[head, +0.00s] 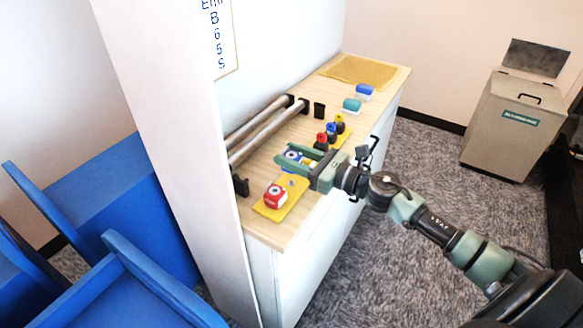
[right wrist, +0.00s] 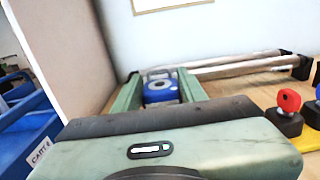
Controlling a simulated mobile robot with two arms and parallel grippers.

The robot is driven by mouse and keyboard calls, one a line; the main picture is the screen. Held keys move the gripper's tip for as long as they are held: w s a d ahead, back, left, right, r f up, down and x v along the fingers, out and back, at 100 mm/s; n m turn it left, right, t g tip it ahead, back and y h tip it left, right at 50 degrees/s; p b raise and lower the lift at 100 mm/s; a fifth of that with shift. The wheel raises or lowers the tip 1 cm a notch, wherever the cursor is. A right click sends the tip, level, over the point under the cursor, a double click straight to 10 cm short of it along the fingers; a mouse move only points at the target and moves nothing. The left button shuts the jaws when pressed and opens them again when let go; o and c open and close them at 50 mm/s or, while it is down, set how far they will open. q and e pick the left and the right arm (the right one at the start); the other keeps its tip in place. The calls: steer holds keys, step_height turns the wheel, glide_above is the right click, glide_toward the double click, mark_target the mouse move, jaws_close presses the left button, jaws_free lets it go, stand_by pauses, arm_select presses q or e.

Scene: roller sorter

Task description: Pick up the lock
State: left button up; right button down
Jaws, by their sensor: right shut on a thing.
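A blue padlock with a pale round face and grey shackle (right wrist: 160,91) sits between the two fingers of my right gripper (right wrist: 160,92), which is shut on it. In the head view the blue padlock (head: 292,155) is partly hidden by the green fingers of my right gripper (head: 285,157), over the light wood counter (head: 262,232). I cannot tell whether it touches the counter. My left gripper is not in view.
Two rollers (head: 267,136) on black brackets run along the wall. Red (head: 321,140), blue (head: 331,129) and yellow (head: 340,121) knobbed pieces stand just beyond my gripper. Teal (head: 351,105) and blue (head: 364,91) items lie farther back. Blue bins (head: 120,210) stand left.

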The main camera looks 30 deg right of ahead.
step_height(320, 180, up, 19)
steer(key=p, duration=0.6)
steer(key=shift+f, duration=0.15)
